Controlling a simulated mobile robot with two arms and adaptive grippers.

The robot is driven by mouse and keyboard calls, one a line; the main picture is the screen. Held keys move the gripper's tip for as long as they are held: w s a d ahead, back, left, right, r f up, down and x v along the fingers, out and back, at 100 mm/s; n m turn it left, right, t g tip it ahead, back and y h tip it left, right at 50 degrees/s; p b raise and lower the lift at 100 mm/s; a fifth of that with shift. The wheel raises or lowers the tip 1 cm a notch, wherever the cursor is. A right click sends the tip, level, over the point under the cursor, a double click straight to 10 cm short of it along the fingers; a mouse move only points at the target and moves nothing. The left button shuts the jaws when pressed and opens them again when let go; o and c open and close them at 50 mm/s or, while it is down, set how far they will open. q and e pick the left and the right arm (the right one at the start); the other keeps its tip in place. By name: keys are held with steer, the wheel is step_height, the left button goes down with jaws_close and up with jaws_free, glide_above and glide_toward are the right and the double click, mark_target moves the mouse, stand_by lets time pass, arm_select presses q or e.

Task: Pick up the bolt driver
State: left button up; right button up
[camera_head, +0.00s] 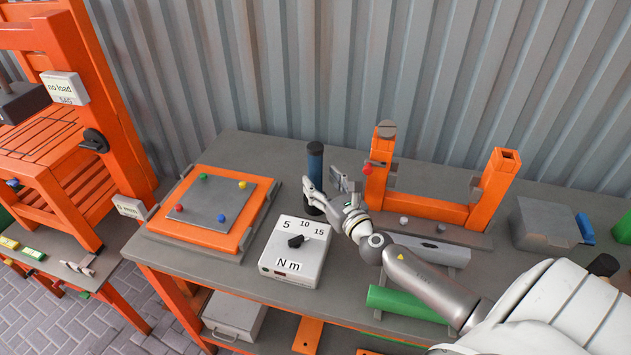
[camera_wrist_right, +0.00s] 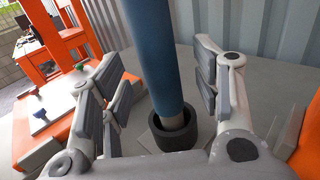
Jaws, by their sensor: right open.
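The bolt driver (camera_head: 315,163) stands upright on the grey workbench (camera_head: 262,150), a blue cylinder with a black top. Its lower end sits in a dark round base (camera_wrist_right: 176,133), seen in the right wrist view. In that view the blue shaft (camera_wrist_right: 152,50) rises between the two fingers. My right gripper (camera_head: 333,186) is open at the driver, with one finger on each side and gaps between the pads and the shaft. My right gripper also shows large in the right wrist view (camera_wrist_right: 158,95). My left gripper is not in view.
A torque setting box (camera_head: 296,252) with a black knob stands in front of the driver. An orange plate fixture (camera_head: 253,205) with coloured pegs lies left. An orange U-shaped frame (camera_head: 430,207) stands right, close to my gripper. A green cylinder (camera_head: 405,301) and corrugated wall (camera_head: 400,70) are also near.

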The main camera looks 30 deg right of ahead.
mark_target(319, 180)
steer(key=shift+w+d+f, duration=0.1)
steer(key=shift+w+f, duration=0.1)
steer(key=shift+w, duration=1.65)
steer(key=shift+s, duration=0.1)
jaws_close()
steer(key=shift+r, duration=0.15)
